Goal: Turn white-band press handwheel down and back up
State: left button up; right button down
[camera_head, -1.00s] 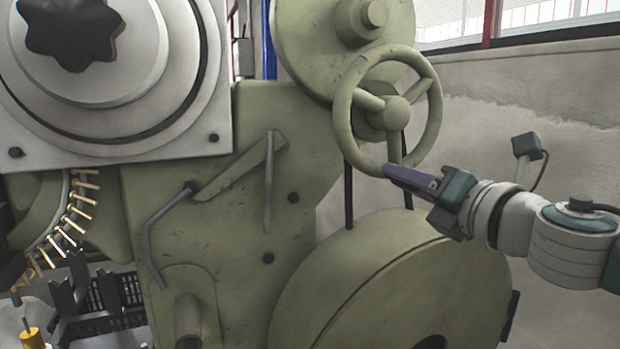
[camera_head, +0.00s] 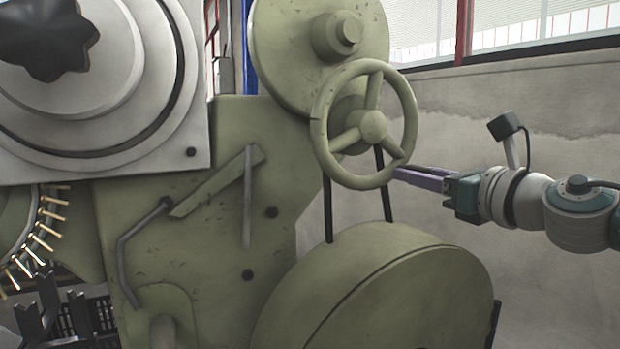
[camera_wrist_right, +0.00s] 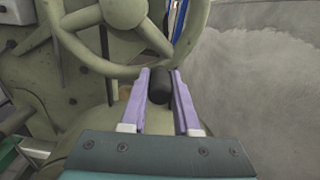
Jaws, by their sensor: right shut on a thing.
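The olive-green handwheel (camera_head: 404,96) with three spokes is mounted on the press, below a large round disc. It also shows at the top of the right wrist view (camera_wrist_right: 77,54). My right gripper (camera_head: 398,174) reaches in from the right, its purple fingers at the lower right of the rim. In the right wrist view my right gripper (camera_wrist_right: 160,80) is shut on the wheel's dark cylindrical handle (camera_wrist_right: 159,88), one finger on each side. The handle is hidden in the head view. I see no white band here. My left gripper is not in view.
The press body (camera_head: 215,235) fills the centre left, with a bent lever (camera_head: 125,250) on its front. A large flywheel (camera_head: 390,290) stands below the handwheel. A concrete wall (camera_head: 560,150) is behind my right arm.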

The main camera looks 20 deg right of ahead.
jog(key=shift+d+r+n, duration=0.2)
jog(key=shift+d+n, duration=0.05)
jog(key=shift+n, duration=0.05)
dwell(0.4)
jog(key=c, duration=0.7)
grip_release()
jog(key=shift+o, duration=0.2)
jog(key=shift+s, duration=0.1)
jog(key=s+b, duration=0.1)
jog(key=s, duration=0.8)
jog(key=shift+s+d, duration=0.35)
jog(key=shift+d, duration=0.05)
